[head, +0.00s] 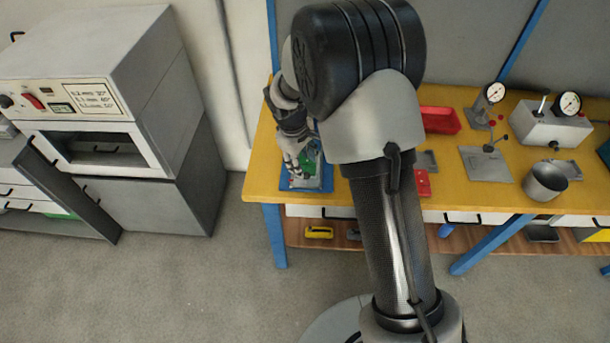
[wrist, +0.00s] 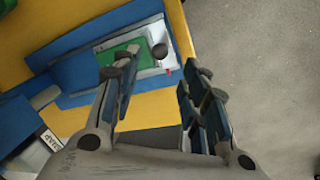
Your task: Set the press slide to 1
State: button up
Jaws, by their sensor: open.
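A small red mark (wrist: 167,71) shows beside the knob. This looks like the press slide, but I can read no numbers on it. In the head view the device (head: 305,183) is at the bench's left end, partly hidden by my arm. My gripper (wrist: 162,80) is open and empty, its fingers spread, with the knob seen beyond the gap between them. My gripper (head: 300,160) also shows over the device in the head view.
The yellow bench (head: 400,195) carries a red tray (head: 440,120), gauges (head: 567,103) and a metal cup (head: 545,181) to the right. A grey oven-like machine (head: 100,90) with an open door stands at the left. Bare floor (head: 190,280) lies in front.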

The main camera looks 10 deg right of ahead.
aim_at(305, 173)
jog(key=f, duration=0.2)
jog(key=f+b, duration=0.1)
jog(key=f, duration=0.1)
jog(key=w+d+f, duration=0.1)
jog(key=f, duration=0.2)
jog(key=shift+f+b, duration=0.1)
jog(key=shift+b, duration=0.3)
jog(key=shift+c, duration=0.3)
grip_shut()
